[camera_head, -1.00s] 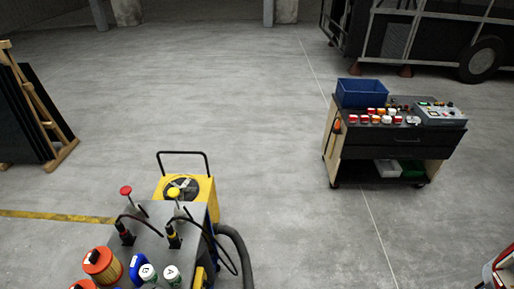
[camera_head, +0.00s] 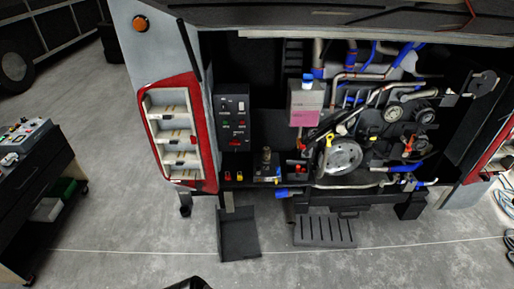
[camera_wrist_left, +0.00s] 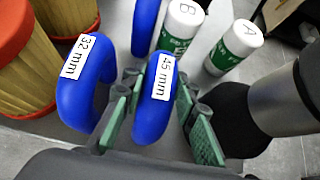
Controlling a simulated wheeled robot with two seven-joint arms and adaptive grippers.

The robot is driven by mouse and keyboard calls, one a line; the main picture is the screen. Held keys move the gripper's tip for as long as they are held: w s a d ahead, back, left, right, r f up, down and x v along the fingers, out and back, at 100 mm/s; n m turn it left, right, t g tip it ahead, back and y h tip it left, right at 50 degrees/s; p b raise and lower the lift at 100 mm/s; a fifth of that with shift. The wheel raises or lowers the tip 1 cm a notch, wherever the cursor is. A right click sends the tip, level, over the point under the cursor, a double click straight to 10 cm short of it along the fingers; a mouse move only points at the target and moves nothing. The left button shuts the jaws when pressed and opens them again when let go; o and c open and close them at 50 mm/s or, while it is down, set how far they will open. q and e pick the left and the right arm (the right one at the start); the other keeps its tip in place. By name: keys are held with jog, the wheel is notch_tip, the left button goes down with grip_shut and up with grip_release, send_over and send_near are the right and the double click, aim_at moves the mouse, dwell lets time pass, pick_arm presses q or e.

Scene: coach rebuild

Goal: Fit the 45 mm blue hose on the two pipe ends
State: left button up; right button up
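The 45 mm blue hose (camera_wrist_left: 155,112) is a bent blue tube with a white "45 mm" label in the left wrist view. My left gripper (camera_wrist_left: 157,82) has its green-padded fingers on both sides of it, with narrow gaps visible beside the hose. Its lower parts are hidden. The head view shows an open engine bay with pipes, pulleys and blue hose pieces (camera_head: 405,168) low on the right; I cannot tell which ends are the two pipe ends. My right gripper is not in view.
Two white-and-green bottles, B (camera_wrist_left: 182,28) and A (camera_wrist_left: 233,46), stand right of the hoses.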

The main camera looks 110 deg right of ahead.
pick_arm(q)
grip_shut()
notch_tip(320, 180, up, 6)
jog(key=p, duration=0.6)
jog(key=shift+r, duration=0.1)
